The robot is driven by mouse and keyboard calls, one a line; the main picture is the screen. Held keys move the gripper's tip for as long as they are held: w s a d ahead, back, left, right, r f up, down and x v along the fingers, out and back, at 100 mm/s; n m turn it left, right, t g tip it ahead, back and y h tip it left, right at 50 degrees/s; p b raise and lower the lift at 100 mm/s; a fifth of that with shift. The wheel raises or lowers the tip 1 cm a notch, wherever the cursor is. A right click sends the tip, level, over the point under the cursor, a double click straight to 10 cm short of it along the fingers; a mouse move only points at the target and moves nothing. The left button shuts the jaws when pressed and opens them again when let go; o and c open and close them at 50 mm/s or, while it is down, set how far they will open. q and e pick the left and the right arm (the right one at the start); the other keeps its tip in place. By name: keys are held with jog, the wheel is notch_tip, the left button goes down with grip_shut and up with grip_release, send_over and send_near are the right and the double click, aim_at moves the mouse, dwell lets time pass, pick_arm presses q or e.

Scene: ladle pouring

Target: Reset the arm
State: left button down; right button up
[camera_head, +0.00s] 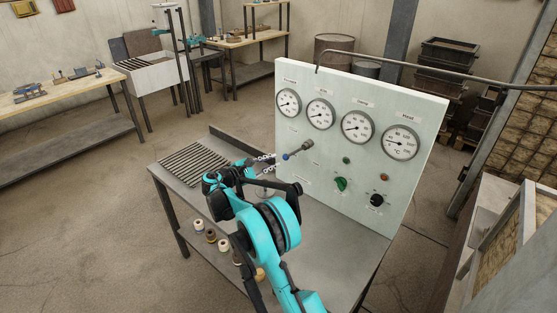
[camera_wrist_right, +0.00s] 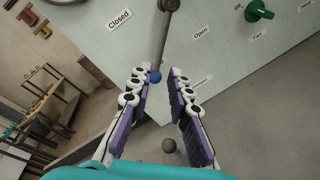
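My right gripper (camera_head: 269,162) is just left of the gauge panel, over the metal table. Its two fingers are spread apart, with nothing between the pads. A dark lever (camera_head: 300,149) with a blue ball tip (camera_head: 285,157) sticks out from the panel, its tip just past my fingertips. In the right wrist view the blue ball tip (camera_wrist_right: 155,77) appears between the open fingertips (camera_wrist_right: 159,76); I cannot tell whether they touch. The lever rod (camera_wrist_right: 163,40) runs up from it, between the "Closed" and "Open" labels. My left gripper is not in view.
The white panel (camera_head: 340,106) carries several gauges, a green knob (camera_head: 341,184) and a black knob (camera_head: 376,200). A slatted grate (camera_head: 192,165) lies on the grey table (camera_head: 325,235). A dark grey ball (camera_wrist_right: 169,146) shows beyond my fingers.

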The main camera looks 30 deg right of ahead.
jog(key=shift+a, duration=0.15)
dwell(0.3)
jog(key=s+a+r+m+t+y, duration=0.1)
jog(key=s+a+r+m+y, duration=0.25)
jog(key=s, duration=0.55)
jog(key=s+a+r+m+y, duration=0.25)
jog(key=s+y, duration=0.25)
jog(key=s, duration=0.5)
jog(key=s+a+f+m+t+y, duration=0.1)
jog(key=s+a+f+m+y, duration=0.2)
jog(key=s+a, duration=0.3)
jog(key=s+a+f+m+t+y, duration=0.1)
jog(key=s+a+f+m+y, duration=0.2)
jog(key=s+a, duration=0.4)
jog(key=s+y, duration=0.1)
jog(key=s, duration=0.7)
jog(key=shift+a+f, duration=0.3)
jog(key=shift+s, duration=0.1)
